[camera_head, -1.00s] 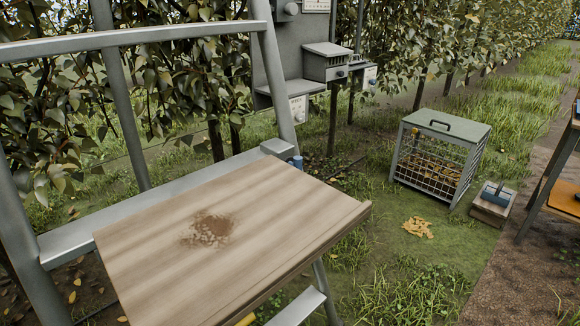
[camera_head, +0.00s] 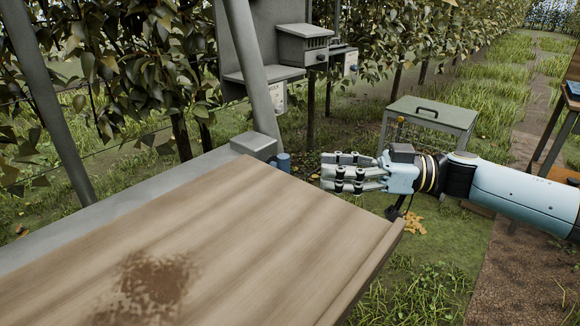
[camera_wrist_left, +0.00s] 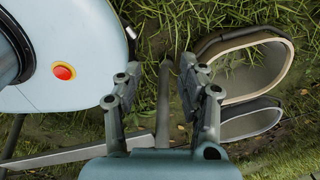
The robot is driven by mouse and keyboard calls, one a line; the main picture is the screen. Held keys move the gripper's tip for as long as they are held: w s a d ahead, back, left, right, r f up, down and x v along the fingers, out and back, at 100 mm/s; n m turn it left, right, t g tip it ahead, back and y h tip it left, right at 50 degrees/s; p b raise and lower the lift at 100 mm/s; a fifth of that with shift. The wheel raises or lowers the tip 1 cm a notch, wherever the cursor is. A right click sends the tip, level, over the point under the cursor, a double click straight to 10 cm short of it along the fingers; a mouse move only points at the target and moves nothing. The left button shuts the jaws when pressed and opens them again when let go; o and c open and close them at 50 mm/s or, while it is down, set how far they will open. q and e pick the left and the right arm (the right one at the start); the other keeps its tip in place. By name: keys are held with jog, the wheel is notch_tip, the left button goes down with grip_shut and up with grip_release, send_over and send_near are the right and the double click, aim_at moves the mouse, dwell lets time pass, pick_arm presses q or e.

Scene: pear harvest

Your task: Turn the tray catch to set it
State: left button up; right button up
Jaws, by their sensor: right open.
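The wooden tray (camera_head: 250,225) sits on the grey metal ladder (camera_head: 150,205), with a brown stain at its near left. At its far corner a grey block (camera_head: 254,146) has a small blue knob (camera_head: 284,162) beside it, which looks like the tray catch. My right gripper (camera_head: 326,172) reaches in from the right past the tray's far edge. It is open and empty, its fingertips pointing at the knob with a gap between.
A green-topped wire crate (camera_head: 440,112) stands on the grass behind my right arm. Grey boxes (camera_head: 303,45) stand beyond the ladder by the trees. In the left wrist view, a hollow rounded object (camera_wrist_left: 245,65) lies on the grass beside the fingers.

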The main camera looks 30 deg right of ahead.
jog(key=x, duration=0.7)
grip_shut()
